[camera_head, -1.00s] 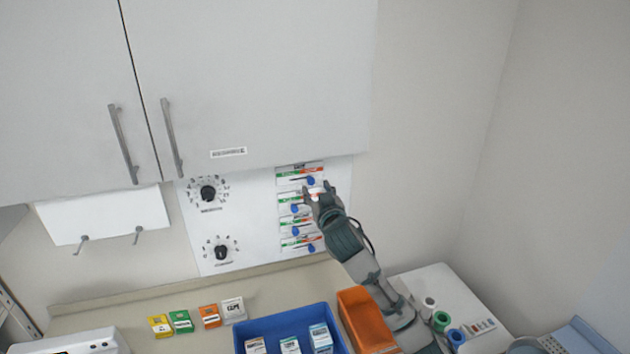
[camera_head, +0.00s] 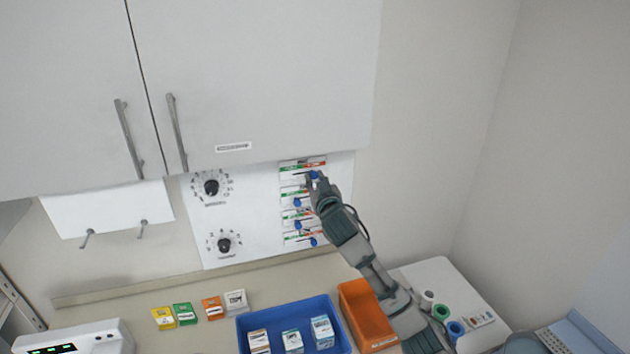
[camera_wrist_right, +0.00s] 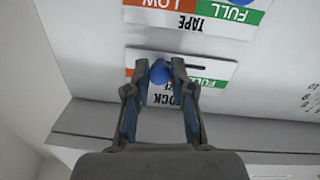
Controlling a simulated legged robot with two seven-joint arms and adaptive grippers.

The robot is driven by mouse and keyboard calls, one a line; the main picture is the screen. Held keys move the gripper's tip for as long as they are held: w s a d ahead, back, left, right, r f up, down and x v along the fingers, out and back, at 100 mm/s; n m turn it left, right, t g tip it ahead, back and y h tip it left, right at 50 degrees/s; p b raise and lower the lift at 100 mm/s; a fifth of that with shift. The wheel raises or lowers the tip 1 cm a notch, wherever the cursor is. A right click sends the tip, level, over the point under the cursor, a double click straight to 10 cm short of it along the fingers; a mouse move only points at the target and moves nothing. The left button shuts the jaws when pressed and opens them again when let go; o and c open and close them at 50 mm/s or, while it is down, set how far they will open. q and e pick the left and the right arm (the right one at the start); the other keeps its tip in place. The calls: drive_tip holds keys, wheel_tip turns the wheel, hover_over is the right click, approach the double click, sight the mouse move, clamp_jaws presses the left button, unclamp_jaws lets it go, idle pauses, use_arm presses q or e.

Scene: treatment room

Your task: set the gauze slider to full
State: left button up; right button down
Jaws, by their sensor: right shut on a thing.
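The slider panel (camera_head: 265,205) on the wall holds several stacked sliders with blue knobs. My right gripper (camera_head: 313,178) is at the top slider (camera_head: 290,164). In the right wrist view, its fingers (camera_wrist_right: 160,75) are closed on the blue knob (camera_wrist_right: 159,72). The slot runs from the knob to the right there, toward the green end; the knob sits near the orange end. That slider's name is partly hidden by the fingers, so I cannot tell if it reads gauze. The neighbouring slider (camera_wrist_right: 200,14) reads TAPE, upside down, with LOW in orange and FULL in green. My left gripper is out of view.
Lower sliders (camera_head: 297,218) sit close below the gripper. Two black dials (camera_head: 211,188) are left on the panel. The cupboard (camera_head: 260,80) overhangs just above. A blue bin (camera_head: 243,325), an orange bin (camera_head: 365,315) and small boxes (camera_head: 183,314) stand on the counter.

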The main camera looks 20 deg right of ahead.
sight(292, 175)
drive_tip(key=shift+s+a+r, duration=0.1)
drive_tip(key=shift+a+r, duration=0.05)
drive_tip(key=shift+a, duration=2.45)
drive_tip(key=c, duration=1)
unclamp_jaws()
drive_tip(key=shift+c, duration=0.2)
drive_tip(key=shift+o, duration=0.3)
drive_tip(key=shift+a, duration=0.15)
drive_tip(key=shift+a, duration=0.1)
drive_tip(key=s, duration=1.1)
drive_tip(key=shift+s, duration=0.4)
